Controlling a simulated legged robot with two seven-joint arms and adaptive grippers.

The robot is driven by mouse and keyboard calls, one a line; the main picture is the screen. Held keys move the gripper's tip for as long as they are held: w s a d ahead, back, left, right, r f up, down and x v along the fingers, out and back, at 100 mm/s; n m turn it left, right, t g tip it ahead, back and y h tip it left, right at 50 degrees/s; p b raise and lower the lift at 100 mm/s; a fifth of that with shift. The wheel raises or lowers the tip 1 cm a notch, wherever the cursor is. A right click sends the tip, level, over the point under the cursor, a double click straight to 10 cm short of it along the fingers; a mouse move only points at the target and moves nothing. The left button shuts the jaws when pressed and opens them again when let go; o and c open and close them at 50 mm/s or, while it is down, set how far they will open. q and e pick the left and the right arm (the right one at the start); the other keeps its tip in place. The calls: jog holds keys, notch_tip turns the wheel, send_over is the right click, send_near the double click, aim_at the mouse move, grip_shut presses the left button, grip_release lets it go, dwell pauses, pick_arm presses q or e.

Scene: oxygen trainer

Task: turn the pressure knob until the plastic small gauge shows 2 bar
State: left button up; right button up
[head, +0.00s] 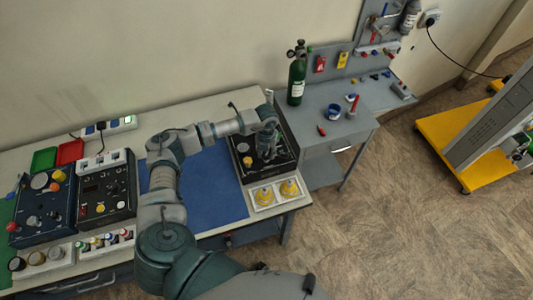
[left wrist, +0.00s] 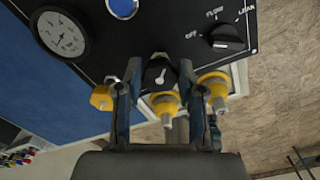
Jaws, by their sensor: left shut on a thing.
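My left gripper (head: 268,155) reaches down over the black panel (head: 284,168) at the right end of the bench. In the left wrist view its two fingers (left wrist: 160,95) are shut around a dark knob (left wrist: 160,74) with a white pointer mark. I take this for the pressure knob, though its label is not visible. A round white-faced gauge (left wrist: 62,33) is at the panel's upper left. Its needle shows faintly, but its scale is too small to read, and I cannot tell whether it is the plastic small gauge. My right gripper is not in view.
A yellow knob (left wrist: 101,98) sits close outside the left finger. A black selector (left wrist: 228,36) marked OFF, FLOW, LEAK is to the right. Two yellow fittings (head: 264,196) stand at the bench's front edge. The blue mat (head: 215,185) is clear apart from my arm above it.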

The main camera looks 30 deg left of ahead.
aim_at(266, 153)
pick_arm(q)
jog(key=shift+w+r, duration=0.1)
dwell(0.3)
jog(key=o, duration=1.1)
jog(key=shift+a, duration=0.1)
jog(key=shift+o, duration=0.2)
notch_tip(266, 153, up, 12)
jog(key=shift+f, duration=0.2)
